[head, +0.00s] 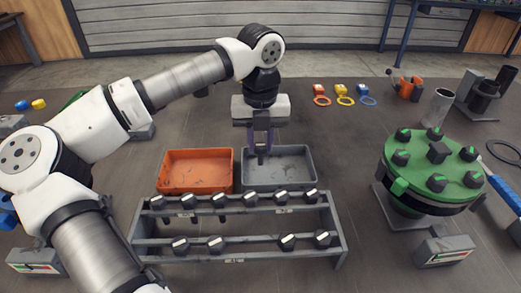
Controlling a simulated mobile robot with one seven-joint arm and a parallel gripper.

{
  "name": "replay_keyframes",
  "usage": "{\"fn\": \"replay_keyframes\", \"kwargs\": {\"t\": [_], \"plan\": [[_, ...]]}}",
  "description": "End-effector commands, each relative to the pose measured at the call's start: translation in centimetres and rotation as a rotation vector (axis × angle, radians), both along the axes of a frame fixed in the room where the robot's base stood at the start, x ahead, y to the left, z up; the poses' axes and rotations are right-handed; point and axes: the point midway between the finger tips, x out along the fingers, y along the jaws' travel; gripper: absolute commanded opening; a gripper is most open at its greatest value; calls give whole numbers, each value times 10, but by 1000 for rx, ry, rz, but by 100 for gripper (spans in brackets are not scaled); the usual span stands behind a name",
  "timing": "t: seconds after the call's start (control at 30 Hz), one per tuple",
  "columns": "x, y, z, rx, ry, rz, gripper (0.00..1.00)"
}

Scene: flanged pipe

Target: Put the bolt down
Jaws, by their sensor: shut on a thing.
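My gripper (261,146) points straight down, its fingers at the back part of the grey tray (313,167). It is shut on a small dark bolt (261,158), whose lower end shows just under the fingertips. The bolt looks upright and is over or inside the grey tray; I cannot tell whether it touches the tray floor. Much of the bolt is hidden by the fingers.
An orange bin (197,153) stands left of the grey tray. In front is a grey two-tier rack (240,203) with several dark bolts. A green flange (433,166) with several dark bolts stands right. Coloured rings (345,100) lie at the back.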

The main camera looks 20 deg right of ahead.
Motion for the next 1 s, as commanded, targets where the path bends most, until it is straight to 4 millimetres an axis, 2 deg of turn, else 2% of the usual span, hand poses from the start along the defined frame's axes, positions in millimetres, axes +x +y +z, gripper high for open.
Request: {"fn": "replay_keyframes", "kwargs": {"t": [0.2,0.57,0.6,0.73,0.77,1.0], "plan": [[-1,0,-31,0,3,0,0],[0,0,-36,0,1,0,0],[0,0,-36,0,1,0,26],[0,0,-35,-1,1,0,43],[0,0,-35,-1,1,0,47],[0,0,-35,0,1,0,47]]}}
